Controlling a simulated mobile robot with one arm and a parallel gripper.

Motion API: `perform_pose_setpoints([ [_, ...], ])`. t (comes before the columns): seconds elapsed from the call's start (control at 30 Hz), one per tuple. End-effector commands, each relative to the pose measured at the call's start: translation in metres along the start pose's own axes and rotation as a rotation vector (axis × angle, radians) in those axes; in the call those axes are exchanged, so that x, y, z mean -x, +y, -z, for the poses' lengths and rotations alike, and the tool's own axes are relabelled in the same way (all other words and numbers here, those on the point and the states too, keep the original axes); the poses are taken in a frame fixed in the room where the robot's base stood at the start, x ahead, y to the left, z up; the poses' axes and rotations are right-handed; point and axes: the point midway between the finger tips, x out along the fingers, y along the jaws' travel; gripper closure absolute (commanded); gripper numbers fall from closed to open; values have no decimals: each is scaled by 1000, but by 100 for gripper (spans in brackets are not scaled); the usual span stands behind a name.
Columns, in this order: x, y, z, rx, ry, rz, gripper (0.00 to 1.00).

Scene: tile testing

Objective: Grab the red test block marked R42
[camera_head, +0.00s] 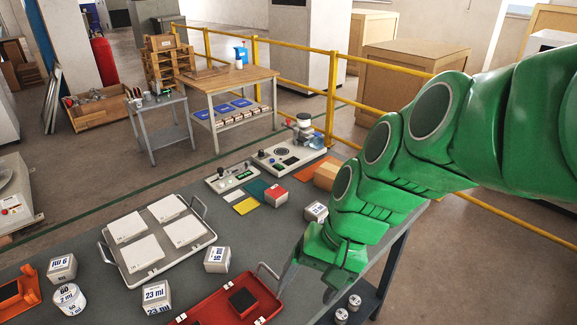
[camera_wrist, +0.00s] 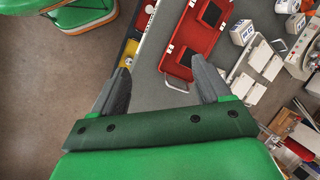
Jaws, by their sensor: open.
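A block with a red top and pale sides (camera_head: 276,195) stands on the grey table (camera_head: 250,245), beside flat coloured tiles; its marking is too small to read. My gripper (camera_head: 305,291) is open and empty, at the table's near right side, next to the red tray. In the wrist view my gripper (camera_wrist: 160,66) has its fingers wide apart, with bare grey surface between them. It is apart from the red-topped block.
A red tray (camera_head: 205,312) with a dark pad lies close to my gripper. A white tray (camera_head: 128,279) holds several pale tiles. Several white marked blocks (camera_head: 217,260) stand around. A cardboard-coloured block (camera_head: 326,176) and instruments (camera_head: 290,155) stand at the table's far end.

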Motion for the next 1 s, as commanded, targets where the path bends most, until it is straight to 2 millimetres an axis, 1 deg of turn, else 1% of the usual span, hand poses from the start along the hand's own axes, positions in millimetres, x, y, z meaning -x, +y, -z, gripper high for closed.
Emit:
perform_pose_setpoints([
  [0.03,-2,-17,12,-17,-2,50,23],
  [0.2,-2,-70,48,-100,-12,216,23],
  [0.37,0,-114,85,-203,-29,367,23],
  [0.4,1,-124,94,-232,-34,403,23],
  [0.47,3,-139,110,-278,-43,458,23],
  [0.5,3,-147,121,-313,-49,491,23],
  [0.57,4,-159,136,-363,-59,543,23],
  [0.6,5,-166,147,-399,-69,575,23],
  [0.67,5,-176,164,-456,-80,622,23],
  [0.73,7,-186,186,-525,-90,678,23],
  [0.9,3,-201,239,-708,-127,796,23],
  [0.97,0,-203,260,-779,-137,833,23],
  [1.0,-2,-203,274,-827,-143,858,23],
])
